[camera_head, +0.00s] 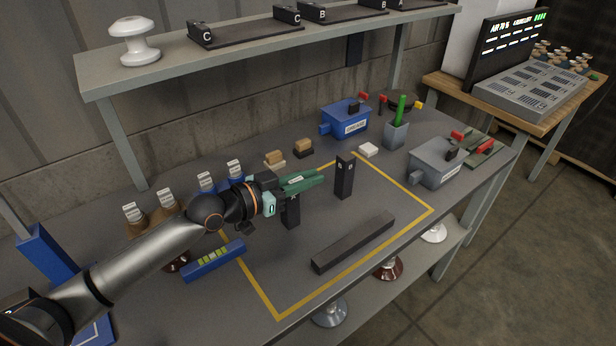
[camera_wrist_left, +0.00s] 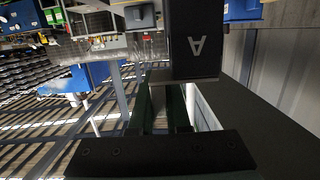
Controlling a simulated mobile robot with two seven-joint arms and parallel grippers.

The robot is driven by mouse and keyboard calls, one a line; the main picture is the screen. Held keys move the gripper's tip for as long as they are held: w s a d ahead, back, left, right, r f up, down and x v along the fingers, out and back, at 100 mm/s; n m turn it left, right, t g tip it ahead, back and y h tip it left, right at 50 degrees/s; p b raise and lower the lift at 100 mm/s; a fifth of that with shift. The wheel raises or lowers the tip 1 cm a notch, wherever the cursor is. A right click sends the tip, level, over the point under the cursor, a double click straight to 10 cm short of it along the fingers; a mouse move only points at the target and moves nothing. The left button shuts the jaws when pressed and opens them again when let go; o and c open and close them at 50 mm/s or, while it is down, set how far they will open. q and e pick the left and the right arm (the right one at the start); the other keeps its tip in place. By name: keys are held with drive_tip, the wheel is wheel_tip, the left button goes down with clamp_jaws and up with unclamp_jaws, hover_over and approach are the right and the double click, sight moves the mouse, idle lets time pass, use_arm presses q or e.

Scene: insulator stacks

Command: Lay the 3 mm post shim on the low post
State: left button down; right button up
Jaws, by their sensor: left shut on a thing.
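Two black posts stand inside the yellow outline: post B (camera_head: 344,178) in the middle, and a post marked A (camera_head: 291,213) to its left. My left gripper (camera_head: 314,178) reaches in from the left, with its green fingers level and just above or against the top of post A. It is shut on a small thin piece, taken as the post shim (camera_wrist_left: 160,76), which is mostly hidden between the fingers. In the left wrist view post A (camera_wrist_left: 195,50) is close beside the fingertips. I cannot tell whether the shim touches the post. My right gripper is out of view.
A dark bar (camera_head: 353,242) lies in front of the posts. A blue level-like block (camera_head: 214,261) lies front left. A shelf (camera_head: 240,40) overhangs the back.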

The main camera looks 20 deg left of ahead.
use_arm(q)
drive_tip(key=c, duration=0.9)
unclamp_jaws()
drive_tip(key=shift+o, duration=0.4)
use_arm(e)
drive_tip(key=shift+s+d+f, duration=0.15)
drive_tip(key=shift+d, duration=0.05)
use_arm(q)
drive_tip(key=v, duration=1.2)
drive_tip(key=shift+s+p, duration=0.3)
drive_tip(key=shift+p, duration=0.1)
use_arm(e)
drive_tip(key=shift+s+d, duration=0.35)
